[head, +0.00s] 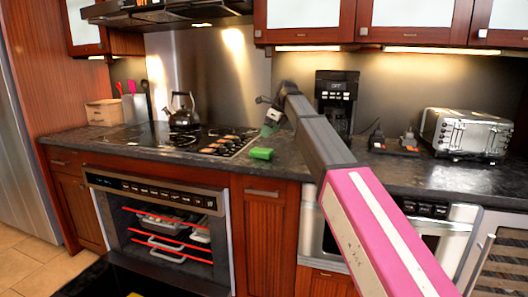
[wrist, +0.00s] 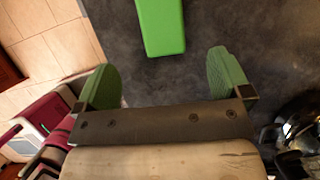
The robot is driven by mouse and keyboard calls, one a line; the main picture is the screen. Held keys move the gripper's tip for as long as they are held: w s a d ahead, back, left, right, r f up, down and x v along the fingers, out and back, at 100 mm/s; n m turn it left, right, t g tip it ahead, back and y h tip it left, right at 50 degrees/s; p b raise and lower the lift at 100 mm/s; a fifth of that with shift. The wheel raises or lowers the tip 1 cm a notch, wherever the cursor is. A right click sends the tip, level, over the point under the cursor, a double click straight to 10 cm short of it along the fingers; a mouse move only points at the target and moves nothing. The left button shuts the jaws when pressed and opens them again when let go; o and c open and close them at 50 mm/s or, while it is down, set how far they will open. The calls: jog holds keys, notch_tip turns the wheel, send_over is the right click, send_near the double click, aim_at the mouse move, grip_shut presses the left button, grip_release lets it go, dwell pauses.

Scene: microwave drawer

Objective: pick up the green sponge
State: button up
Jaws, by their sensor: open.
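The green sponge (head: 261,153) lies on the dark countertop, just right of the cooktop and near the front edge. In the wrist view the sponge (wrist: 161,25) shows at the top centre, ahead of the fingertips and roughly between them, partly cut off by the picture's edge. My gripper (head: 270,124) is above the counter, a little behind and above the sponge in the head view. In the wrist view my gripper (wrist: 165,78) has its two green fingers spread wide with nothing between them. It does not touch the sponge.
A black coffee maker (head: 336,99) stands at the back, right of my arm. A silver toaster (head: 467,132) is at the right. A kettle (head: 182,111) stands on the cooktop (head: 150,136). An open oven (head: 165,232) is below. The counter around the sponge is clear.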

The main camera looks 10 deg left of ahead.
aim_at(262, 150)
jog(key=shift+x, duration=5.35)
jog(key=shift+w+d+f, duration=0.1)
jog(key=shift+w+d, duration=0.05)
jog(key=c, duration=1)
